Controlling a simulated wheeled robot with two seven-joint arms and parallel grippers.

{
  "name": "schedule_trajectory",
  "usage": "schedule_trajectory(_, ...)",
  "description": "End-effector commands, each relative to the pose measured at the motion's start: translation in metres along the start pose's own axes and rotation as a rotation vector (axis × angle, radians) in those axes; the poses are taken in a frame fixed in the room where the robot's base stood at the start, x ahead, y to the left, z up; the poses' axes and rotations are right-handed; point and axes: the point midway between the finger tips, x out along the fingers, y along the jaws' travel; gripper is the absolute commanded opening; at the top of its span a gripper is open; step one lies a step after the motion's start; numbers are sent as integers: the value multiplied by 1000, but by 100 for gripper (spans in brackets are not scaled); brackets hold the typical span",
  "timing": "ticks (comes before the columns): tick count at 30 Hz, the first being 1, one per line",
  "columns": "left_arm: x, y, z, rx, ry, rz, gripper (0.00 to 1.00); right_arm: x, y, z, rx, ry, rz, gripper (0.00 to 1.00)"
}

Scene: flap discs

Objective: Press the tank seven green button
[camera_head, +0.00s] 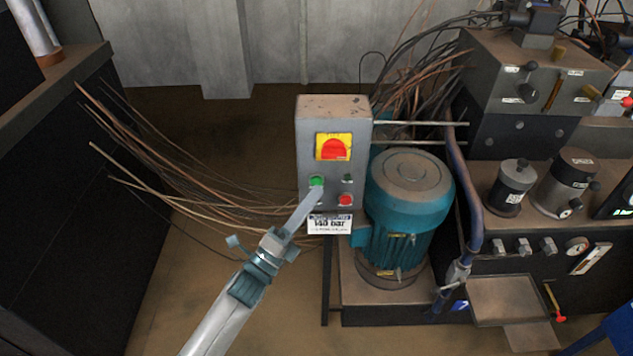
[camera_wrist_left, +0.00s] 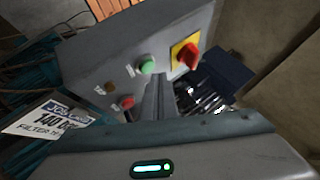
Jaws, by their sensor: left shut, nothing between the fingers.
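The grey control box (camera_head: 334,110) stands upright left of the teal motor. Its green button (camera_head: 317,181) is at the left of the panel, below a red rotary switch (camera_head: 334,148) on a yellow plate. The green button also shows in the left wrist view (camera_wrist_left: 147,66). My left gripper (camera_head: 314,193) is shut and empty, its tips just below the green button. In the left wrist view the fingers (camera_wrist_left: 158,88) end close beside the button; I cannot tell whether they touch it. My right gripper is not in view.
A "140 bar" placard (camera_head: 330,224) hangs below. The teal motor (camera_head: 408,190) is close on the right. Loose cables (camera_head: 180,180) spread left.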

Motion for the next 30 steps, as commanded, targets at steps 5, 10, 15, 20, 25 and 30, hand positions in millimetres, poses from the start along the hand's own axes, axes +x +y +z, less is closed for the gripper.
schedule_trajectory(5, 0, 0, 0, 0, 0, 0, 0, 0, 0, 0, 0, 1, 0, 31)
schedule_trajectory(10, 1, 1, 1, 0, 0, 0, 0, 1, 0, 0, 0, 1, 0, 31)
schedule_trajectory(15, 4, 4, 3, 0, 0, 0, 0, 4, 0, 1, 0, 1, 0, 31)
schedule_trajectory(20, 6, 4, 4, 1, 0, 0, 0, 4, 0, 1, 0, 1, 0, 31)
schedule_trajectory(25, 6, 4, 4, 0, 0, 0, 0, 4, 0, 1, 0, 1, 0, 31)
schedule_trajectory(30, 6, 4, 4, 0, 0, 0, 0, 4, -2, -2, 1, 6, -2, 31)
